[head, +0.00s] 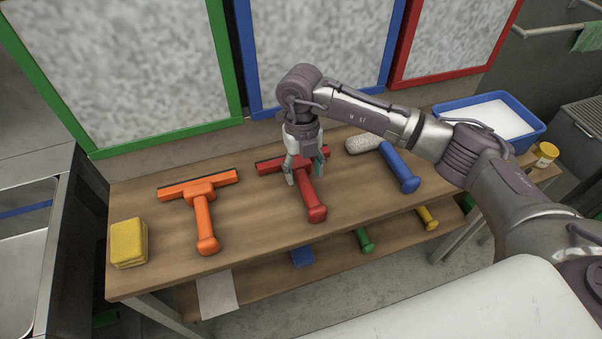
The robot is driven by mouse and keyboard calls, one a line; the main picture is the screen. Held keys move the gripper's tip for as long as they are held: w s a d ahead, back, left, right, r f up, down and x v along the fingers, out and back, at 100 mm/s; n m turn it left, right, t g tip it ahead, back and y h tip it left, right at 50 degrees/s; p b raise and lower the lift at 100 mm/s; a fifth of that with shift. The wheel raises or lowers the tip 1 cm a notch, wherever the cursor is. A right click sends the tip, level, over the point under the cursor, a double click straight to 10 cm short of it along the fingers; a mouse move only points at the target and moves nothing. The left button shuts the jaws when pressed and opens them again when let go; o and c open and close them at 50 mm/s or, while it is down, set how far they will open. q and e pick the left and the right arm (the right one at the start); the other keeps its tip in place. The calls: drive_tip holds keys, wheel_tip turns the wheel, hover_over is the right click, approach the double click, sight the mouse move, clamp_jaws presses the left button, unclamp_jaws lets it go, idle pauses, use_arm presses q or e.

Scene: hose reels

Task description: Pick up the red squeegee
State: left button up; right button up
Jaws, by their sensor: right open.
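The red squeegee (315,204) lies on the wooden table, its handle pointing toward me and its head toward the back. My right gripper (305,178) is open and points down over the squeegee, with its fingers around the place where the handle meets the head. The gripper hides part of the head. I cannot tell whether the fingers touch it. My left gripper is not in view.
An orange squeegee (204,222) and yellow sponges (128,243) lie to the left. A blue-handled roller (400,170) lies to the right, near a blue tray (541,131) and a yellow jar (545,155). Framed panels stand behind. A lower shelf holds smaller items.

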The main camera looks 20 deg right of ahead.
sight(304, 179)
drive_tip(key=shift+s+f, duration=0.15)
drive_tip(key=shift+f, duration=1.6)
clamp_jaws()
drive_tip(key=shift+r, duration=0.15)
drive_tip(key=shift+r, duration=0.6)
wheel_tip(304, 179, up, 3)
drive_tip(key=shift+f+b, duration=0.1)
drive_tip(key=shift+b, duration=0.25)
drive_tip(key=s+r+b, duration=0.1)
drive_tip(key=s+r, duration=0.5)
drive_tip(key=s, duration=0.5)
drive_tip(key=shift+s+a+r, duration=0.25)
drive_tip(key=shift+s+r, duration=0.1)
drive_tip(key=shift+r, duration=0.05)
